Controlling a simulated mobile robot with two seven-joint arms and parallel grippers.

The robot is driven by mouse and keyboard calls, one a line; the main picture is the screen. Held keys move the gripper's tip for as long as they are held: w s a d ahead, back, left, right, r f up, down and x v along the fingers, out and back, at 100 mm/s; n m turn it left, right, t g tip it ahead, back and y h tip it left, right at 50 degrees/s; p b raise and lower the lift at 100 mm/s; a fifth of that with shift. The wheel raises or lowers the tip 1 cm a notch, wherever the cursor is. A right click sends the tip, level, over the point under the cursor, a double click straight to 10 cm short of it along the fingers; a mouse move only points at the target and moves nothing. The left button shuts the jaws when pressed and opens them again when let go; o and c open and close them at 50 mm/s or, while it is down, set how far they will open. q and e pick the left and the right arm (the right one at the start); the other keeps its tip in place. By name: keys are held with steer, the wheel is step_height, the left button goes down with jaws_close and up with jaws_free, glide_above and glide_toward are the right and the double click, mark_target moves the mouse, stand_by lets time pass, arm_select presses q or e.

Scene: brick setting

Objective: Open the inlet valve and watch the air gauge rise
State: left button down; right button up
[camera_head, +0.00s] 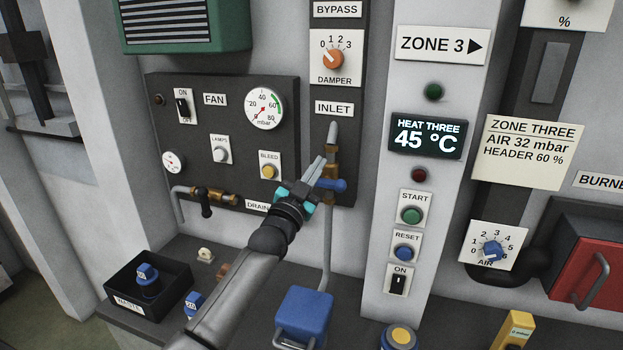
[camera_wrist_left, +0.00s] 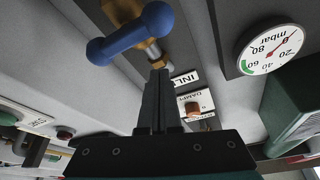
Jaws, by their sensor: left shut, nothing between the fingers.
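The inlet valve has a brass body (camera_head: 332,162) on a vertical pipe under the INLET label (camera_head: 334,109). Its blue handle (camera_head: 333,185) lies crosswise to the pipe, and it shows large in the left wrist view (camera_wrist_left: 130,35). My left gripper (camera_head: 315,170) is shut and empty, its fingertips beside the valve body. In the wrist view its fingers (camera_wrist_left: 158,85) point just below the handle; whether they touch is unclear. My right gripper is out of view.
A drain valve with a black lever (camera_head: 206,203) is left of my arm. The white ZONE 3 column (camera_head: 375,215) stands right of the inlet. A yellowish card (camera_head: 530,152) reads AIR 32 mbar. A blue box (camera_head: 304,312) and black tray (camera_head: 118,303) sit below.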

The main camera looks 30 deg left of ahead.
arm_select(q)
steer(key=f, duration=0.1)
steer(key=a+f, duration=0.1)
steer(key=f, duration=0.1)
steer(key=shift+a+f, duration=0.25)
steer(key=shift+f, duration=0.05)
